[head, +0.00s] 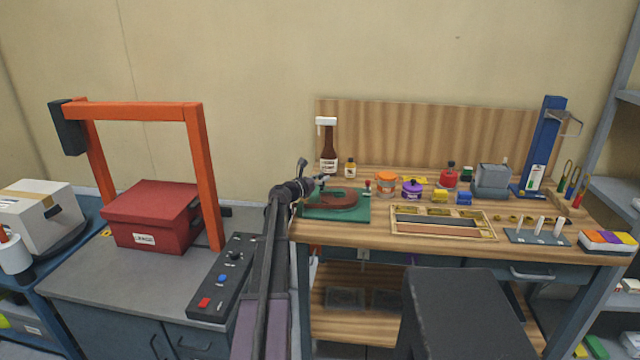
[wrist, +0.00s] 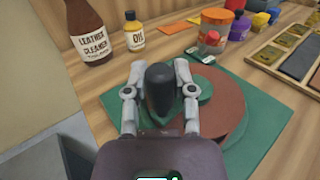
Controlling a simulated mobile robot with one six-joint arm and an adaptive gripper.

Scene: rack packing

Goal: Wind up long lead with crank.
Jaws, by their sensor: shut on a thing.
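My gripper (wrist: 158,92) is shut on a dark, rounded upright knob (wrist: 160,86), which looks like the crank's handle. The knob stands over the left part of a flat brown disc (wrist: 238,112), with a green round piece (wrist: 199,84) beside the right finger. The disc lies on a green mat or base (wrist: 262,132) on the bench; both the disc (head: 345,201) and the base (head: 361,214) show in the head view. I cannot tell whether the brown disc is the wound lead. In the head view my gripper (head: 322,182) is small, and my arm covers the base's left side.
Behind the disc stand a leather cleaner bottle (wrist: 88,30) and an oil bottle (wrist: 134,34). Jars and a compartment tray (head: 485,234) are to the right. An orange frame (head: 203,165) with a red box (head: 150,215) is left.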

